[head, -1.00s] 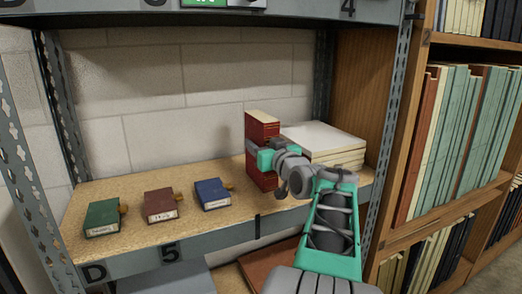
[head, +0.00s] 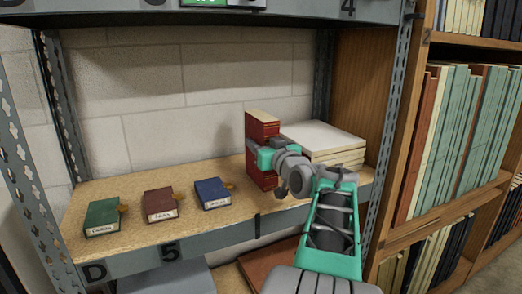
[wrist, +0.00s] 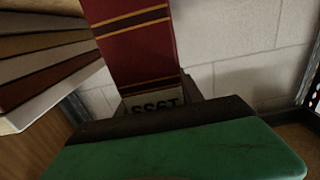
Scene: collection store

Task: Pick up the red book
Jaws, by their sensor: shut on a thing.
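The red book (head: 263,127) stands upright on the wooden shelf, beside a pile of pale books. Its spine has gold bands, and it also shows in the wrist view (wrist: 135,40) with a white label partly hidden by my gripper. My gripper (head: 262,160) is at the book's middle height and is shut on it. The gripper covers the middle of the book in the head view. Whether the book's base touches the shelf is hard to tell.
A pile of pale books (head: 325,138) lies close at the right. Green (head: 102,217), maroon (head: 160,204) and blue (head: 212,193) small boxes or books lie at the left front. A metal post (head: 390,150) bounds the shelf at right. The back left of the shelf is clear.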

